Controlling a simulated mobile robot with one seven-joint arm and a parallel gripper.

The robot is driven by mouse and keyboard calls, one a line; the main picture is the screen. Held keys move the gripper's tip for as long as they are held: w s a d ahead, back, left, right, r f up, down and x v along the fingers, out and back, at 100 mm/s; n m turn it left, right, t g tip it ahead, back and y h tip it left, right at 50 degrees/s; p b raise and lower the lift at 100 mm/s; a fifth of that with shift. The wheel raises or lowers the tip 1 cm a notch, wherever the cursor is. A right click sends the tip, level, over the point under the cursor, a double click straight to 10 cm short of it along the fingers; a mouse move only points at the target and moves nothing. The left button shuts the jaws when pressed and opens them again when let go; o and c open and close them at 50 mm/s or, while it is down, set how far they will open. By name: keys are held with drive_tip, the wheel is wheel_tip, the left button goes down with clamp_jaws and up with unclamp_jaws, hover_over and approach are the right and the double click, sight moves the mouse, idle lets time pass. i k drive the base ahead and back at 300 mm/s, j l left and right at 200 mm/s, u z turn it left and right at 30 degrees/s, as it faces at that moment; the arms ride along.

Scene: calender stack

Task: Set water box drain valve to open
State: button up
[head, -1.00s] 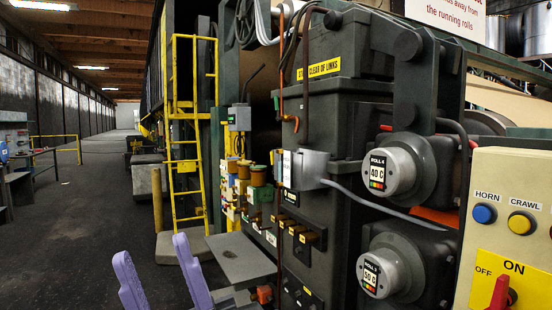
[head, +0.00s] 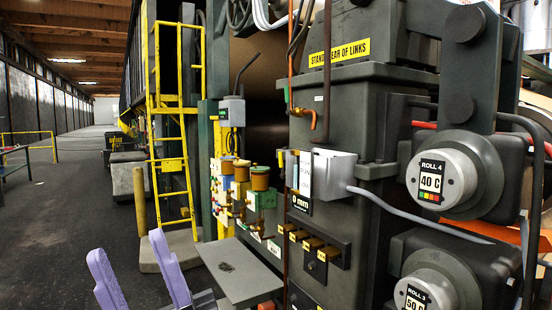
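My gripper (head: 127,247) shows as two lavender fingers at the lower left, spread apart with nothing between them. It is above the floor, left of the machine. A pale grey open-topped box (head: 328,178) on the machine front, with a grey hose running right, may be the water box; no label shows this. A copper pipe with an orange lever (head: 304,115) is above it. A small red-orange part (head: 266,305) is at the bottom edge, mostly cut off. I cannot tell which of these, if any, is the drain valve, or its setting.
A flat grey plate (head: 240,270) juts out between my gripper and the machine. Brass-topped green, white and blue units (head: 260,190) stand behind it. A yellow ladder (head: 172,120) is at the back. Roll housings (head: 446,175) protrude at right.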

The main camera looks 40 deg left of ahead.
sight(282, 175)
drive_tip(key=i+j, duration=0.1)
drive_tip(key=j, duration=0.3)
drive_tip(key=i+j, duration=0.1)
drive_tip(key=j, duration=0.3)
drive_tip(key=i+j, duration=0.1)
drive_tip(key=j, duration=0.3)
drive_tip(key=i+j, duration=0.1)
drive_tip(key=j, duration=0.3)
drive_tip(key=i+j, duration=0.1)
drive_tip(key=j, duration=0.25)
drive_tip(key=i+j, duration=0.1)
drive_tip(key=j, duration=0.3)
